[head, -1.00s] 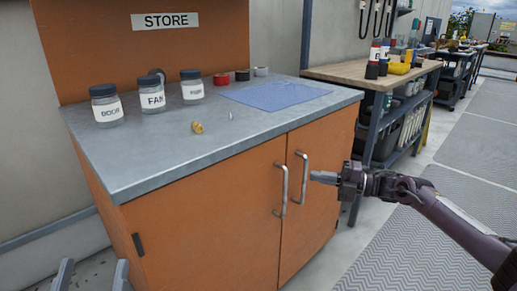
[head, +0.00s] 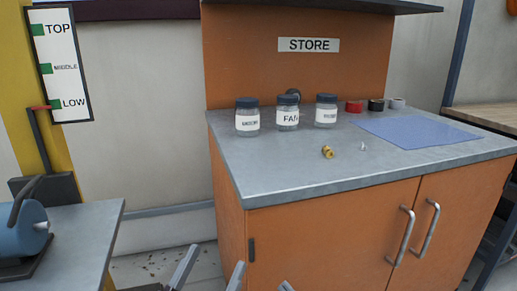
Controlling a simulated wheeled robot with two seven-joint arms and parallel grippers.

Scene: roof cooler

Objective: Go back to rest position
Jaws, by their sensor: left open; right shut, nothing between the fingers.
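My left gripper (head: 216,260) shows at the bottom edge, left of the middle. Its two grey fingers are apart with nothing between them, over the floor in front of the cabinet. My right gripper (head: 287,286) shows only as a small grey tip at the bottom edge, just right of the left one. It is shut and empty, and the rest of it is out of view. Both grippers are apart from the items on the counter.
The orange store cabinet (head: 330,235) has a grey top (head: 270,178) with three labelled jars (head: 288,115), a brass fitting (head: 328,152), tape rolls (head: 375,105) and a blue mat (head: 415,132). A bench (head: 85,235) with a blue machine (head: 20,235) stands at left.

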